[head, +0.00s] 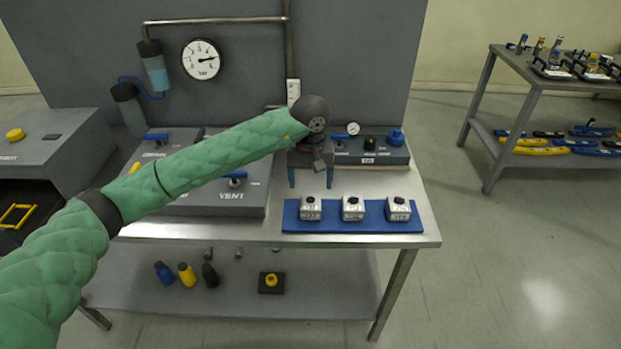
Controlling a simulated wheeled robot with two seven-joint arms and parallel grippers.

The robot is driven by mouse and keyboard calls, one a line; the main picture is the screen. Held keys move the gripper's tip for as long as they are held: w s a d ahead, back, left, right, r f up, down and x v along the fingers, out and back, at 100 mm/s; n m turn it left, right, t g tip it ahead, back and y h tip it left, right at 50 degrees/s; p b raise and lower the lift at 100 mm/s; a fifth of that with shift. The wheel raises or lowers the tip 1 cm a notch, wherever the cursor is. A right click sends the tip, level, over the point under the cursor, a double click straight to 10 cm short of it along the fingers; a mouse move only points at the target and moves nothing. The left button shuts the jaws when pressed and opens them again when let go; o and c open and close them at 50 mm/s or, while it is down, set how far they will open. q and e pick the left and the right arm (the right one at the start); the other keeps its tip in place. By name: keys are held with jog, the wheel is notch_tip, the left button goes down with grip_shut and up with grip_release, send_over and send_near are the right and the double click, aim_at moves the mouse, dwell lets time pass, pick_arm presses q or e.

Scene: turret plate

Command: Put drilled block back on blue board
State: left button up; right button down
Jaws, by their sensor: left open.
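The blue board (376,225) lies at the front right of the steel table. Three silver-grey blocks with black tops and dark markings sit on it in a row: a left block (311,209), a middle block (353,209) and a right block (398,210). The markings are too small to read, and I cannot tell which block is the drilled one. My left gripper (310,183) points down behind and above the left block. Its two fingers are apart, with nothing visible between them. My right gripper is out of view.
A grey VENT panel (236,197) lies left of the board, partly behind my arm. A grey unit with a small gauge (353,128) and blue knob (396,137) stands behind. Bottles (187,275) stand on the lower shelf. The floor to the right is clear.

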pick_arm(q)
jog(key=shift+r+b, duration=0.4)
jog(key=shift+r, duration=0.75)
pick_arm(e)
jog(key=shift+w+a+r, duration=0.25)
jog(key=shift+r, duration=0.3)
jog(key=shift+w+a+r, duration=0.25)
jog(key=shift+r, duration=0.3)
